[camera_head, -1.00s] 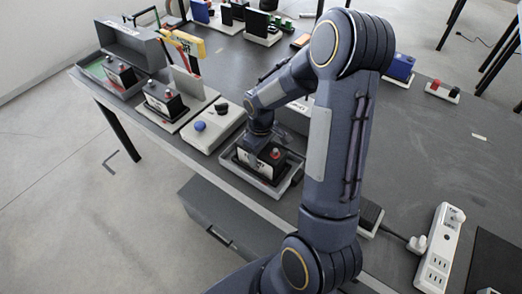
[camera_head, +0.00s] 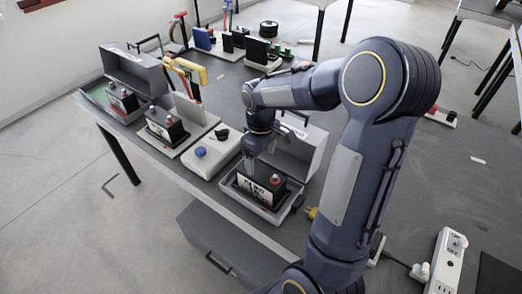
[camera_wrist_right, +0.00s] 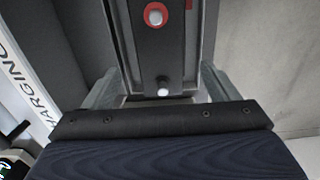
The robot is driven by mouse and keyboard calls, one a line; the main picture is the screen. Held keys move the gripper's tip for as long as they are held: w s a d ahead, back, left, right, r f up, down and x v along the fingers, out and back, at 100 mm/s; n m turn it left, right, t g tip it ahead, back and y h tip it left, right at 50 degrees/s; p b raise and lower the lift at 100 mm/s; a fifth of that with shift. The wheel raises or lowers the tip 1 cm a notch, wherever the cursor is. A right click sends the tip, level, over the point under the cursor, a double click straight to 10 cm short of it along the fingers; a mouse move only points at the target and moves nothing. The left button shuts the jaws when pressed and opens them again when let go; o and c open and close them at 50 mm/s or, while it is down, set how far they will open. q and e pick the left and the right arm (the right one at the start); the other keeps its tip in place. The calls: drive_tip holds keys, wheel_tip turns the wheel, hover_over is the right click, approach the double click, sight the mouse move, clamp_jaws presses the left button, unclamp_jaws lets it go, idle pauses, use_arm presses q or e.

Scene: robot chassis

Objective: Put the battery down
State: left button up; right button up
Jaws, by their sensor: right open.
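The black battery (camera_head: 262,187), with a white label and a red terminal, sits in the grey open case (camera_head: 285,212) near the table's front edge. In the right wrist view the battery (camera_wrist_right: 160,50) shows from above, with a red-ringed terminal and a pale one. My right gripper (camera_head: 254,165) points down at the left end of the battery. In the wrist view its two fingers (camera_wrist_right: 160,88) stand apart, one on each side of the battery, with a visible space. My left gripper is out of view.
The case's raised lid (camera_head: 303,140) stands behind the battery. Left of the case are a pale box with a blue knob (camera_head: 213,151), another battery on a stand (camera_head: 165,126) and one in a second case (camera_head: 122,98). A white power strip (camera_head: 447,262) lies at the right.

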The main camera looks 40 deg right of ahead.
wheel_tip(320, 180, up, 2)
drive_tip(key=s+a+r+m+t+y, duration=0.2)
drive_tip(key=s+a+r, duration=0.1)
drive_tip(key=s+a, duration=0.3)
drive_tip(key=s+a+r+m+t+y, duration=0.1)
drive_tip(key=s+a+r+m+t, duration=0.2)
drive_tip(key=s+a, duration=0.4)
drive_tip(key=s, duration=0.4)
drive_tip(key=shift+a+t+y, duration=0.3)
drive_tip(key=shift+y, duration=0.1)
drive_tip(key=shift+r, duration=0.1)
